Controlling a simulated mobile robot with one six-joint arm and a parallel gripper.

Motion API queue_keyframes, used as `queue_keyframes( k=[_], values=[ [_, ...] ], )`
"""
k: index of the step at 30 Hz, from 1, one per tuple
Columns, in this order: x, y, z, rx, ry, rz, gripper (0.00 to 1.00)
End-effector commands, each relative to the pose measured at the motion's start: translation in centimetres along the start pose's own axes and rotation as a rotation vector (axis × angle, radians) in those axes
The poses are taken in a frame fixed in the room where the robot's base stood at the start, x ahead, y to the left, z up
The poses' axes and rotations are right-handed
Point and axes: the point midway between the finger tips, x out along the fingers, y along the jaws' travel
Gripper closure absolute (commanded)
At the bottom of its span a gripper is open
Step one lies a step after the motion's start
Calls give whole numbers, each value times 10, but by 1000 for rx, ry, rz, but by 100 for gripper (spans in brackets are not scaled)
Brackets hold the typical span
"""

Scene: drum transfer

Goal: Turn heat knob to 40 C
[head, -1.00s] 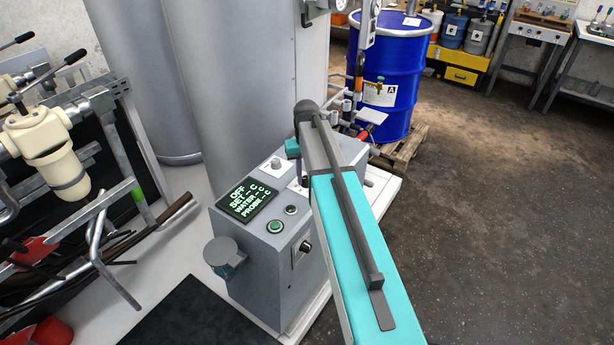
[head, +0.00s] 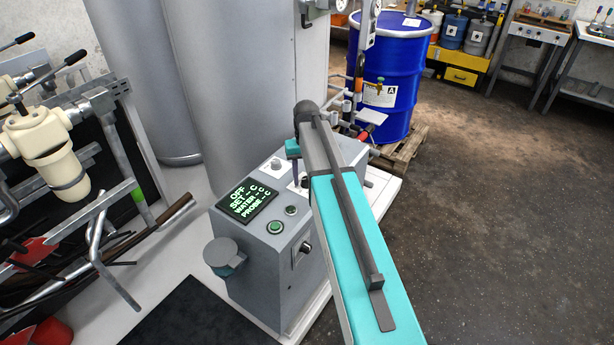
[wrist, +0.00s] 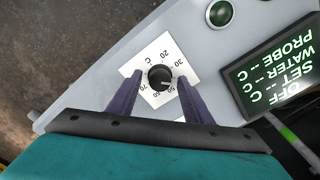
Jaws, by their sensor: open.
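The heat knob (wrist: 159,77) is a round black knob on a white square dial plate (wrist: 156,53). Dial numbers such as 20, 30, 50, 60 and 70 show around it; a light mark on the knob faces the lower right in the wrist view, near the 50. My gripper (wrist: 160,80) is open, with one dark purple finger on each side of the knob. I cannot tell whether the fingers touch it. The display (wrist: 282,72) reads OFF, with dashes for SET, WATER and PROBE. In the head view my arm largely hides the knob.
The grey control box (head: 262,275) carries the display and green buttons (head: 275,227). Tall grey tanks (head: 235,80) stand behind it. A blue drum (head: 395,70) stands on a pallet at the back. Pipework racks (head: 60,150) are at left; the floor at right is open.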

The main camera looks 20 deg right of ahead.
Motion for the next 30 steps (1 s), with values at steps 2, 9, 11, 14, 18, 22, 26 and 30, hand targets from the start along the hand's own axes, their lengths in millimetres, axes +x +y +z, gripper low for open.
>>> queue_keyframes(
  k=[2, 9, 11, 14, 18, 22, 26, 30],
  values=[
    [-1, 0, 0, 0, 0, 0, 54],
    [-13, 0, 0, 0, 1, 0, 54],
    [-18, 0, -1, 0, 1, 0, 54],
    [-28, 0, -1, 0, 2, 0, 54],
    [-44, 0, -1, 0, 2, 0, 54],
    [-58, 0, -1, 0, 2, 0, 54],
    [-72, 0, -1, 0, 2, 0, 54],
    [-89, 0, -1, 0, 2, 0, 54]
  ],
)
